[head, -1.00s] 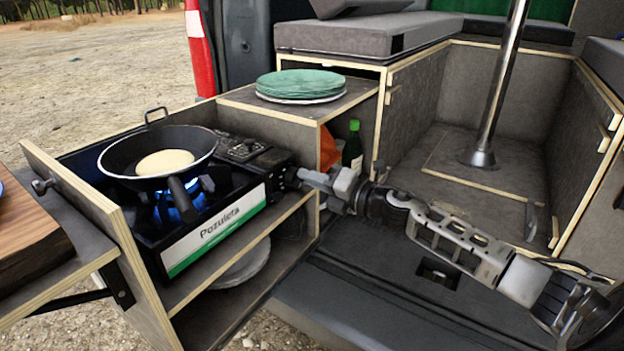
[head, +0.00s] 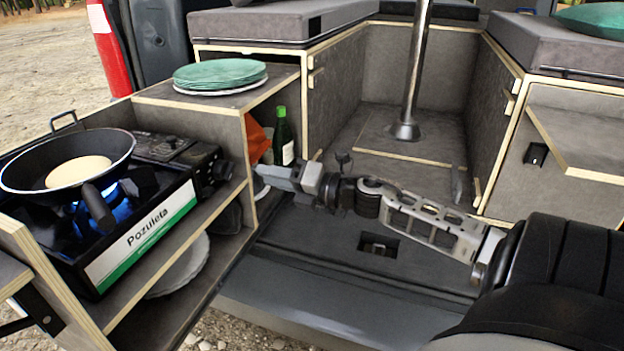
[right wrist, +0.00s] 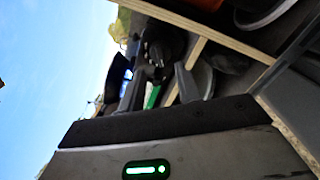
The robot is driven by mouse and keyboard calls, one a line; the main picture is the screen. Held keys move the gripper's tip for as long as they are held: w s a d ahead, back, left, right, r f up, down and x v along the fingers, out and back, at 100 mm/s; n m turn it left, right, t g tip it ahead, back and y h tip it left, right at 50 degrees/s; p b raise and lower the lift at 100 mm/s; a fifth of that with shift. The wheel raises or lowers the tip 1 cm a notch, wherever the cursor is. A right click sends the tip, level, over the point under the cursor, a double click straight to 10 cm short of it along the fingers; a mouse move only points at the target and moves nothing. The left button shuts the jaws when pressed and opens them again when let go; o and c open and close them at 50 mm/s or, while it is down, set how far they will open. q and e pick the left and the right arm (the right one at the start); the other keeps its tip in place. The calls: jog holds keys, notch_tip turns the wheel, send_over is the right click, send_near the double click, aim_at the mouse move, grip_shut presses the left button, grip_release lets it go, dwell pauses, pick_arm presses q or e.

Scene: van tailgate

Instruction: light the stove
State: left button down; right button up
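The camping stove (head: 140,239), black with a white and green "Pozuleta" front, stands on the pulled-out shelf at the left in the head view. A blue flame (head: 118,208) burns under the black pan (head: 112,165), which holds a pale pancake (head: 78,172). The stove's dark knob (head: 217,170) is at its right end. My right gripper (head: 262,173) is to the right of the knob, apart from it. In the right wrist view its two fingers (right wrist: 158,92) stand apart with nothing between them. My left gripper is not in view.
Green plates (head: 219,73) are stacked on the cabinet top behind the stove. A green bottle (head: 284,140) and an orange item stand in the cabinet behind my right gripper. A metal post (head: 416,70) rises from the van floor, which has free room around it.

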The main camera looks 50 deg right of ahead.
jog(key=v, duration=0.8)
jog(key=shift+s+p, duration=0.25)
jog(key=shift+p, duration=0.05)
jog(key=shift+d, duration=0.1)
dwell(1.5)
dwell(0.9)
